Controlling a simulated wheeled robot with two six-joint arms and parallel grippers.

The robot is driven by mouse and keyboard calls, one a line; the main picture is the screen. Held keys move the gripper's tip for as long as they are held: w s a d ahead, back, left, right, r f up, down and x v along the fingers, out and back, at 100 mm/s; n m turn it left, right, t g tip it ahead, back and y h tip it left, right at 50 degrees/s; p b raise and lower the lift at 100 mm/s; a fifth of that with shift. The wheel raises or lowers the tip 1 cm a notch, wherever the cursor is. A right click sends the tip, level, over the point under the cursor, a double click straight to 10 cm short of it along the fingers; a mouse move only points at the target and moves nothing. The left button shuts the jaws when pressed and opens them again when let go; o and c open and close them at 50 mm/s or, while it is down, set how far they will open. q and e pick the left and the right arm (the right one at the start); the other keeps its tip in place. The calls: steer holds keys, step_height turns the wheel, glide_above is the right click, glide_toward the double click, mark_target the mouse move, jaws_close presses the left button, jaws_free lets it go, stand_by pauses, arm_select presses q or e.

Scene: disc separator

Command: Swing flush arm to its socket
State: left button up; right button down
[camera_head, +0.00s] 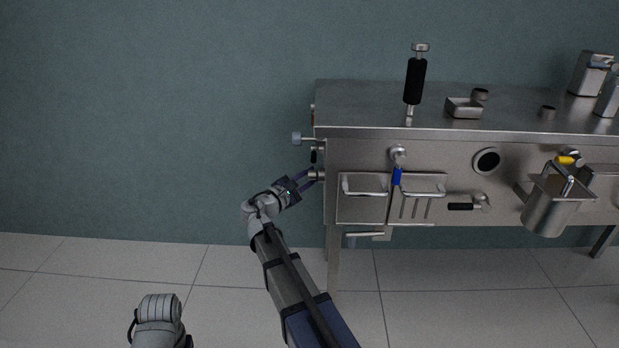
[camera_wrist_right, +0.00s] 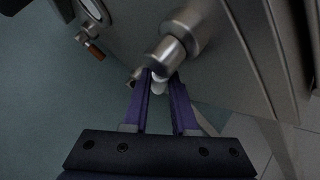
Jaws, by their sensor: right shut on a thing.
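My right gripper (camera_head: 308,179) is at the left end of the steel bench, at a short metal fitting (camera_head: 317,174) on its side. In the right wrist view the two purple fingers (camera_wrist_right: 160,79) are closed around a small pale tip (camera_wrist_right: 160,87) below a round steel fitting (camera_wrist_right: 172,47). I take this held piece to be the flush arm; most of it is hidden by the fingers and fitting. Which part is its socket I cannot tell. My left gripper is not in view; only a part of my left arm shows at the bottom.
A knob (camera_head: 297,139) juts out above my right gripper. Floor and wall left are clear.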

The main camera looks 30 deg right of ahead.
stand_by(0.9)
steer(key=shift+w+d+f+m+h+b, duration=0.1)
steer(key=shift+m+h+b, duration=0.4)
steer(key=shift+b, duration=0.55)
steer(key=shift+r+m+t+h+b, duration=0.3)
steer(key=shift+r+b, duration=0.05)
steer(key=shift+r, duration=0.15)
steer(key=c, duration=1)
jaws_free()
steer(key=b+v, duration=0.1)
steer(key=v, duration=0.6)
steer(key=shift+a, duration=0.35)
